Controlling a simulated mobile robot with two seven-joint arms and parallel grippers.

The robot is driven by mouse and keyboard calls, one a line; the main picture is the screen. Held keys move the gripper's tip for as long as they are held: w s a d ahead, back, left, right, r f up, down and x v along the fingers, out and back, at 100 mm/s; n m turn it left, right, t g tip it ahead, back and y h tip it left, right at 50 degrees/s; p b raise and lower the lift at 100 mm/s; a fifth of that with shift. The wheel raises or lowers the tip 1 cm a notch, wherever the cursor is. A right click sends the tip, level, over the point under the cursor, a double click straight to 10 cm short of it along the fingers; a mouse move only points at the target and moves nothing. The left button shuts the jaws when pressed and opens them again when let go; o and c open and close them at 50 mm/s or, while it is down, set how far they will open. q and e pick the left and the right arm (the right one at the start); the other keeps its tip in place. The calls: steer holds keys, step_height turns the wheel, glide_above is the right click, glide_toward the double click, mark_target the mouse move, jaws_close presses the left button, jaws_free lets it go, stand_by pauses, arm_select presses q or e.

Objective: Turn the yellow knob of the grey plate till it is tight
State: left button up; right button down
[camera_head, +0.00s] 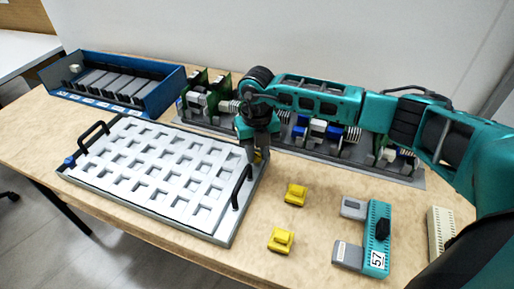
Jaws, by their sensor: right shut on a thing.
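The grey plate (190,228) lies on the table left of centre, with rows of square pockets and a black handle at each short end. The yellow knob (260,158) shows only in part at the plate's far right corner, mostly hidden by my right gripper. My right gripper (256,154) points down at that corner and is shut on the yellow knob. How tight the knob is cannot be told. My left gripper is not in view.
A blue box (150,98) with grey modules stands at the back left. A grey rail (350,167) with several modules runs along the back. Two yellow blocks (295,194) (281,240), a teal module (377,240) and a beige part (439,232) lie at front right.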

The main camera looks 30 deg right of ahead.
steer(key=m+p, duration=0.1)
steer(key=m, duration=0.3)
steer(key=shift+w+r+m+p, duration=0.15)
steer(key=shift+r+m+p, duration=0.2)
steer(key=shift+m+p, duration=0.05)
steer(key=m+p, duration=0.1)
steer(key=m, duration=0.2)
steer(key=shift+m+p, duration=0.3)
steer(key=shift+m, duration=0.9)
steer(key=m, duration=0.2)
steer(key=shift+f+m+p, duration=0.1)
steer(key=shift+m+p, duration=0.2)
steer(key=shift+p, duration=0.05)
steer(key=m, duration=0.4)
steer(key=shift+w+m, duration=0.1)
steer(key=shift+m, duration=0.2)
steer(key=m, duration=0.3)
steer(key=shift+m, duration=0.3)
steer(key=m, duration=0.6)
steer(key=shift+m, duration=1.1)
steer(key=shift+d, duration=0.1)
